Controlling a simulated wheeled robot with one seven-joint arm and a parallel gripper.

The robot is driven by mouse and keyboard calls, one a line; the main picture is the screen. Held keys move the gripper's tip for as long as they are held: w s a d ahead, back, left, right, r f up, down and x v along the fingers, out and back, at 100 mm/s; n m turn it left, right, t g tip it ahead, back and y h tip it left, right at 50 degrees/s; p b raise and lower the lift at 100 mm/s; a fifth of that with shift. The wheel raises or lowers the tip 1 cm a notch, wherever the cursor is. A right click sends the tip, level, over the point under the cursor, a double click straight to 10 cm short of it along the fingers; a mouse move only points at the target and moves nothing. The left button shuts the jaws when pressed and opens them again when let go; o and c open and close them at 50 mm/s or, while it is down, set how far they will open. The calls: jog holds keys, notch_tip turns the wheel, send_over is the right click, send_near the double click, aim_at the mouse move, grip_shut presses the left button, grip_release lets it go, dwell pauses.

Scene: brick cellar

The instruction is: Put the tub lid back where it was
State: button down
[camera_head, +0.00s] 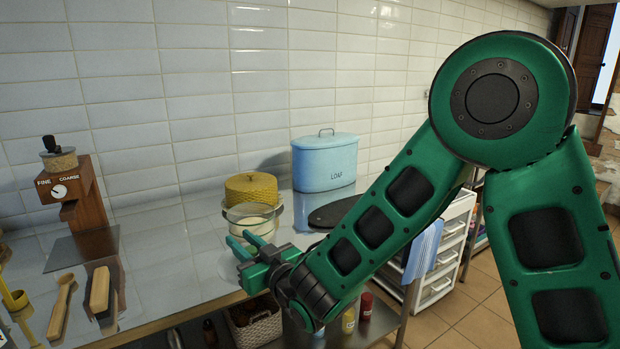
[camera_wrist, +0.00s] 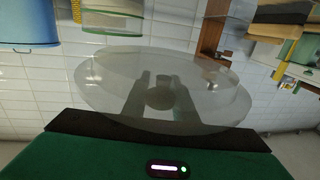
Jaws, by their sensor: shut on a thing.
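My gripper (camera_head: 246,245) is over the front of the metal counter, with its fingers pointing left. It is shut on the knob of a clear round lid (camera_head: 231,266). In the wrist view the lid (camera_wrist: 105,85) fills the middle, and the fingers (camera_wrist: 161,92) show through it on either side of the knob. The clear tub (camera_head: 240,219), with pale contents, stands on the counter just behind the gripper. A yellow honeycomb-patterned round thing (camera_head: 251,188) shows directly behind or above the tub; I cannot tell whether it touches it.
A blue LOAF bin (camera_head: 325,163) stands behind a dark round plate (camera_head: 335,212) on the right. The counter between grinder and tub is clear. A white drawer unit (camera_head: 456,240) stands at right.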

jog(key=w+d+f+m+t+h, duration=0.1)
jog(key=w+d+f, duration=0.2)
jog(key=d, duration=0.3)
jog(key=w+d+f+m+t+h, duration=0.1)
jog(key=w+d+f+h, duration=0.1)
jog(key=w+d+f, duration=0.3)
jog(key=s+d+f+m+t+h, duration=0.1)
jog(key=d+f+m+h, duration=0.2)
jog(key=d, duration=1.4)
jog(key=s+d+f+m+t+h, duration=0.1)
jog(key=d+f+m+h, duration=0.2)
jog(key=d+f, duration=0.6)
jog(key=d+h, duration=0.2)
jog(key=d, duration=0.6)
jog(key=shift+s+f+h, duration=0.2)
jog(key=shift+s+h, duration=0.1)
jog(key=shift+h, duration=0.1)
jog(key=shift+d, duration=0.2)
jog(key=shift+a, duration=0.15)
